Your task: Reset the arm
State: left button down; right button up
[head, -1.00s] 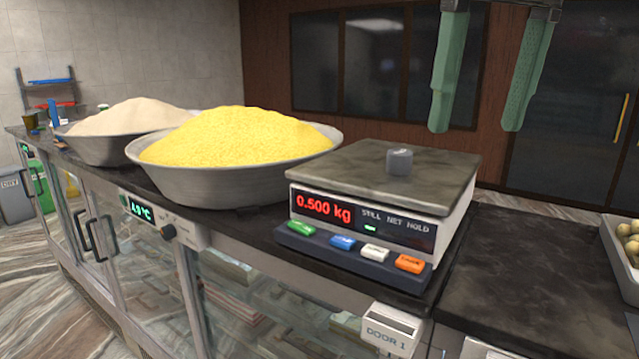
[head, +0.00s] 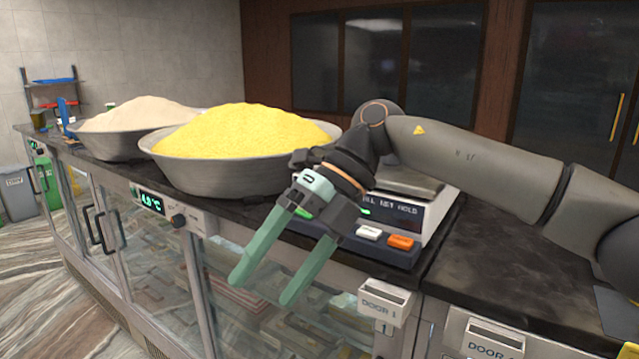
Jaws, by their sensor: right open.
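My right gripper (head: 262,288) is in the middle of the head view. Its two green fingers are spread apart and empty, pointing down and toward the front of the counter. My right arm comes in from the right and crosses in front of the weighing scale (head: 431,222). The small grey weight seen earlier on the plate is hidden. My left gripper is not in view.
A bowl of yellow grains (head: 195,176) stands left of the gripper, close to the wrist. A bowl of pale flour (head: 110,148) is behind it. The glass-fronted counter (head: 150,275) lies below the fingers. The dark countertop (head: 500,262) right of the scale looks clear.

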jog(key=s+a+f+m+g+y, duration=0.3)
jog(key=a+f+m+y, duration=0.1)
jog(key=a+y, duration=0.65)
jog(key=w+d+f+m+t+h, duration=0.25)
jog(key=d+f+m+t, duration=0.25)
jog(key=f+m+t, duration=0.4)
jog(key=w+d+f+m+t+h, duration=0.1)
jog(key=w+d+f+m+t, duration=0.3)
jog(key=m+t, duration=0.45)
jog(key=w+d+f+m+t+h, duration=0.2)
jog(key=d+f+m+t, duration=0.3)
jog(key=f+m+t, duration=0.45)
jog(key=s+d+f+m+g+h, duration=0.2)
jog(key=s+d+f+m+h, duration=0.15)
jog(key=f, duration=0.25)
jog(key=s+d+f+m+g+h, duration=0.2)
jog(key=d+f+m+g+h, duration=0.15)
jog(key=d+f, duration=0.2)
jog(key=s+d+f+m+g+h, duration=0.1)
jog(key=s+d+f+g, duration=0.1)
jog(key=s+d+f, duration=0.2)
jog(key=s+d+f+m+g+h, duration=0.1)
jog(key=s+d+f+g+h, duration=0.1)
jog(key=s+d+f, duration=0.3)
jog(key=s+f, duration=0.4)
jog(key=s, duration=0.1)
jog(key=shift+s+d+m+g, duration=0.15)
jog(key=shift+d+m+g, duration=0.1)
jog(key=shift+m+g, duration=0.15)
